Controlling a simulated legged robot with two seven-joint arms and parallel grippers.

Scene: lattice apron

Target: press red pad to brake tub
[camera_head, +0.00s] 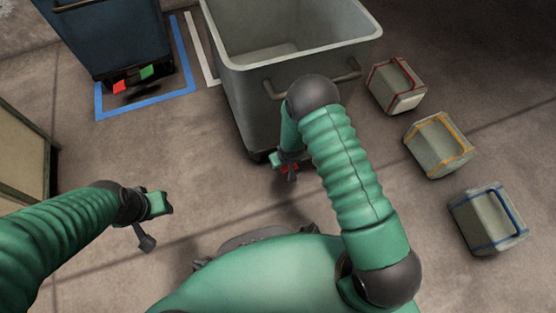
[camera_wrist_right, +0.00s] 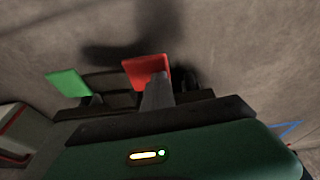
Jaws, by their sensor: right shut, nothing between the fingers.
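The grey tub (camera_head: 247,100) stands upright ahead of me, with a bar handle on its near side. My right gripper (camera_head: 286,162) is down at that red pad. Its shut, empty fingertips (camera_wrist_right: 157,90) overlap the red pad's lower edge in the wrist view; I cannot tell whether they touch it. My left gripper (camera_head: 160,204) is low at the left, away from the tub; its jaws are unclear.
A blue tub (camera_head: 115,40) with its own red pad (camera_head: 119,87) and green pad (camera_head: 147,72) stands upper left beside blue floor tape (camera_head: 150,104). Boxes with red (camera_head: 396,88), yellow (camera_head: 438,145) and blue (camera_head: 487,218) trim line the right. A cabinet (camera_head: 22,155) stands left.

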